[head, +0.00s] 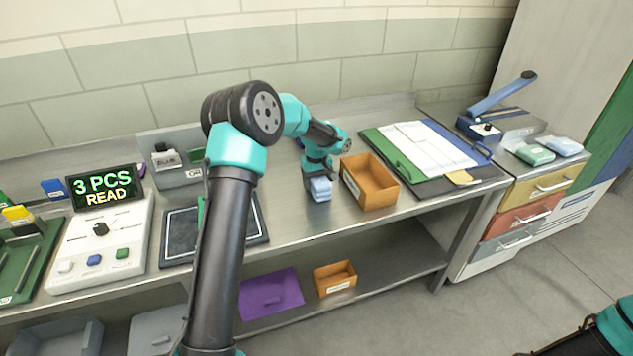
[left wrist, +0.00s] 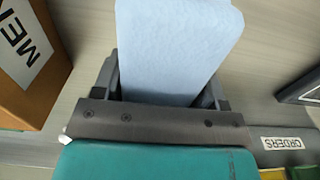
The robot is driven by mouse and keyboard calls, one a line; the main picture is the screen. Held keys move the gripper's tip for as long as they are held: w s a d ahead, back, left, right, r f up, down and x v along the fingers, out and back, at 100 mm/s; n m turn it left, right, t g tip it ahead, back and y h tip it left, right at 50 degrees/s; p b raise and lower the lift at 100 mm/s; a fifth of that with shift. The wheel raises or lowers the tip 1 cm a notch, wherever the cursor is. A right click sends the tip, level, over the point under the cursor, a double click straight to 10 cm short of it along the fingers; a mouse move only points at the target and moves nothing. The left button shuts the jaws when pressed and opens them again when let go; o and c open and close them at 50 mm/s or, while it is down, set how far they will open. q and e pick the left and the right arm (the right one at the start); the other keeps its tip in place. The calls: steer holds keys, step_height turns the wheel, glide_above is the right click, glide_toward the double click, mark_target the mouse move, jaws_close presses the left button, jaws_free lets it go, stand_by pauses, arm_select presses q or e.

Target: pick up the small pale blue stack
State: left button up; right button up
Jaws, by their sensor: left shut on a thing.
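The small pale blue stack (head: 320,189) is between the jaws of my left gripper (head: 318,178), just left of the orange open box on the metal bench. In the left wrist view the stack (left wrist: 178,45) fills the space between the two dark fingers (left wrist: 168,92), which close on its sides. I cannot tell whether its underside touches the bench. My right gripper is not in view; only a part of my right arm shows at the lower right corner.
The orange box (head: 370,182) stands close beside the left gripper. A dark tray (head: 178,232) lies to the left, partly behind my arm. A display reading "3 PCS READ" (head: 104,187) stands further left. A clipboard with papers (head: 428,146) lies right. Pale green (head: 535,154) and pale blue (head: 564,146) packs lie on the drawer cabinet.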

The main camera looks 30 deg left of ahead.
arm_select(q)
steer(key=shift+r, duration=1.25)
steer(key=s+d, duration=0.2)
steer(key=s, duration=0.2)
steer(key=s+d+r, duration=0.1)
steer(key=s+d, duration=0.2)
steer(key=s, duration=0.2)
steer(key=s+d+r, duration=0.1)
steer(key=s+d, duration=0.2)
steer(key=s, duration=0.1)
steer(key=shift+s+d+r, duration=0.2)
steer(key=shift+s+r, duration=0.05)
steer(key=shift+s, duration=0.05)
